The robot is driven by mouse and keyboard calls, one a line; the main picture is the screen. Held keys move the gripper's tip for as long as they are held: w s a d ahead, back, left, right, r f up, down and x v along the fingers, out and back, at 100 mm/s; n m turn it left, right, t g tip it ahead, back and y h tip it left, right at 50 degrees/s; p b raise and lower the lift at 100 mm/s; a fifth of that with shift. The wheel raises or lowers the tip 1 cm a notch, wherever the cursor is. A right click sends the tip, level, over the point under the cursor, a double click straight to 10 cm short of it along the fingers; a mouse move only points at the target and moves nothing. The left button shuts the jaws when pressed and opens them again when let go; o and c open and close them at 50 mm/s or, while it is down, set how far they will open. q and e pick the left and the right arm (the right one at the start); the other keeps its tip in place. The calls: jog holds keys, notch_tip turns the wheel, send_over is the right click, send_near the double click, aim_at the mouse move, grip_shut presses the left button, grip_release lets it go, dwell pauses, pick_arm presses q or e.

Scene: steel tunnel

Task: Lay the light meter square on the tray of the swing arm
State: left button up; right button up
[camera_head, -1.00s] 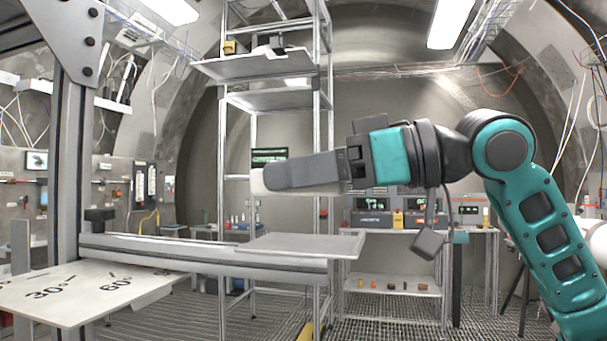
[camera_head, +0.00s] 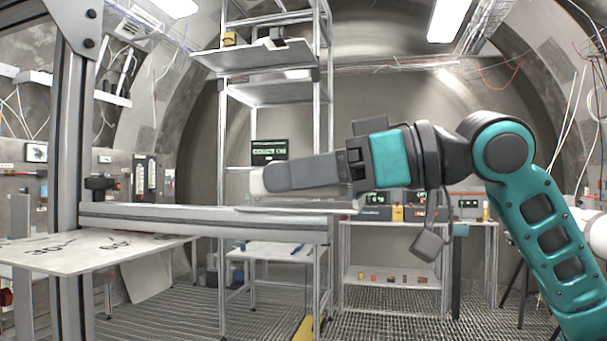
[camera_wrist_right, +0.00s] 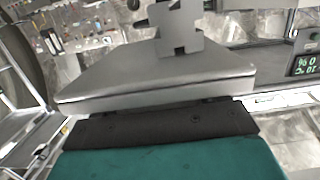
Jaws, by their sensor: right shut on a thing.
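My right gripper (camera_head: 275,177) reaches in from the right, its grey end pointing left, shut on a pale thing (camera_head: 257,183) that I take for the light meter. Only its rounded left end and a thin strip under the gripper show; the rest is hidden. The tray (camera_head: 285,209) is a thin grey plate at the right end of the swing arm (camera_head: 180,219), seen almost edge-on. The gripper is above the tray in the picture; I cannot tell whether the light meter touches it. My left gripper is not in view.
A tall metal shelf rack (camera_head: 330,100) is behind the tray. A dark display (camera_head: 269,151) shows just above the gripper. A bench with instruments stands behind at the right.

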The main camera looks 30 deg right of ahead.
aim_at(359, 205)
jog(key=shift+f+b, duration=0.3)
jog(key=shift+f, duration=0.05)
jog(key=o, duration=1.2)
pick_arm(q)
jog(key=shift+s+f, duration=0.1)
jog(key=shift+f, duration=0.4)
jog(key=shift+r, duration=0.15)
pick_arm(e)
jog(key=b+v, duration=0.1)
jog(key=v, duration=0.2)
jog(key=b+v, duration=0.1)
jog(key=v, duration=0.2)
jog(key=shift+f, duration=0.2)
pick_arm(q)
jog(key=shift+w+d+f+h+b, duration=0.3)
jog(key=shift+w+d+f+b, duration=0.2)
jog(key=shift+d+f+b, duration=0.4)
pick_arm(e)
jog(key=v, duration=0.7)
